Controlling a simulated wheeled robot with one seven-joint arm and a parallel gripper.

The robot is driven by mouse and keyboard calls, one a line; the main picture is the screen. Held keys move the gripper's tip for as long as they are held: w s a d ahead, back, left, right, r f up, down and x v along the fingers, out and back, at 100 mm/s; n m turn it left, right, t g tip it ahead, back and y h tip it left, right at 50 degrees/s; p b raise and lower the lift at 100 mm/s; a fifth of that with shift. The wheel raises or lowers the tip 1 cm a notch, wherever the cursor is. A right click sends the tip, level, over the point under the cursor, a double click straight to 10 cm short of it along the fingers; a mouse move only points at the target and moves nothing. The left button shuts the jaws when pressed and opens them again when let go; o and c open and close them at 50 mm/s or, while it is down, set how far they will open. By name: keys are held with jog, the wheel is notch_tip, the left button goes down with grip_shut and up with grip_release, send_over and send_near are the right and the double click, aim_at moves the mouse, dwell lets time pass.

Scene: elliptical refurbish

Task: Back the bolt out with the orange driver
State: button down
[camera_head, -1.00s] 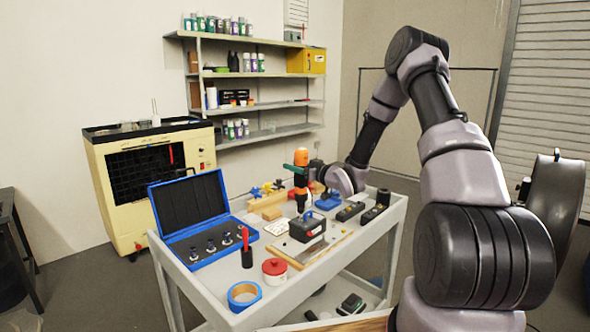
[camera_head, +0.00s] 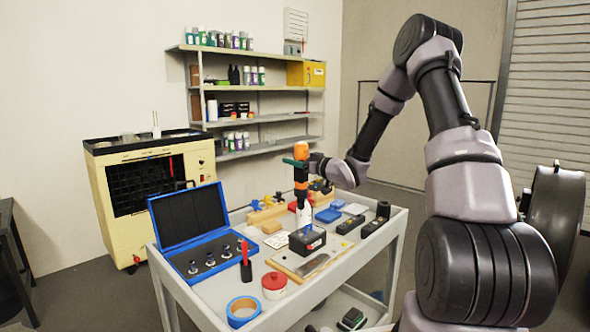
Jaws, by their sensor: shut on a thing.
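My gripper (camera_head: 311,166) is shut on the orange driver (camera_head: 301,177), with only a small part of the jaws showing at its right side. The driver is upright, orange at its top and middle with a green part (camera_head: 294,162) at the upper left. It is over the middle of the cart, in line with a black block (camera_head: 307,240) that stands on a board (camera_head: 282,262). I cannot tell whether the driver's lower end touches anything. The bolt is too small or hidden to make out.
On the grey cart (camera_head: 212,297) stand an open blue case (camera_head: 209,243), a red-handled tool (camera_head: 245,256), a red-lidded jar (camera_head: 274,285) and a blue tape roll (camera_head: 243,312). Black items (camera_head: 374,226) lie at the right. A shelf (camera_head: 255,121) stands behind.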

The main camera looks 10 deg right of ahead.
jog(key=shift+r, duration=0.75)
jog(key=shift+a+r, duration=0.1)
notch_tip(320, 180, down, 8)
dwell(0.8)
jog(key=shift+r, duration=0.1)
